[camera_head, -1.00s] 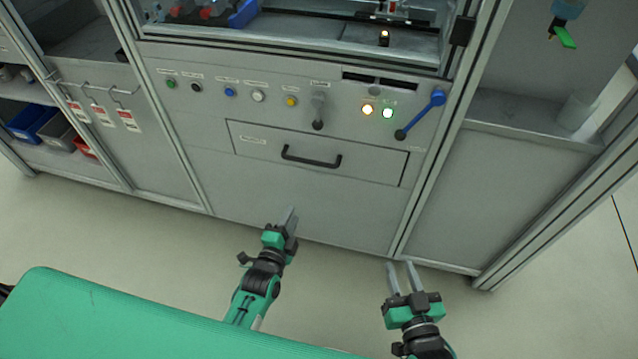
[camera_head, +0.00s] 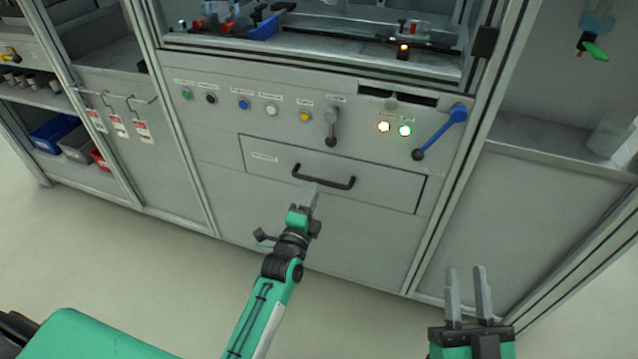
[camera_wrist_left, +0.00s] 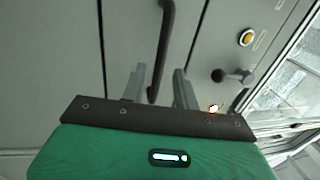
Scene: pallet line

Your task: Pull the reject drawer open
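The reject drawer (camera_head: 385,190) is a grey panel in the cabinet front, and its front looks flush, so it appears shut. Its dark bar handle (camera_head: 323,182) crosses the middle of the panel. My left gripper (camera_head: 312,190) is just below and in front of the handle. In the left wrist view, the fingers of the left gripper (camera_wrist_left: 160,68) are apart, and the handle (camera_wrist_left: 166,35) shows in the gap between them. I cannot tell whether the fingertips reach past the bar. My right gripper (camera_head: 466,268) is open and empty, low at the right, away from the drawer.
Above the drawer are several buttons (camera_head: 243,104), a grey lever (camera_head: 331,127), two lit lamps (camera_head: 394,129) and a blue-handled lever (camera_head: 440,132). Red tags (camera_head: 119,126) hang at the left. The floor (camera_head: 120,250) before the cabinet looks clear.

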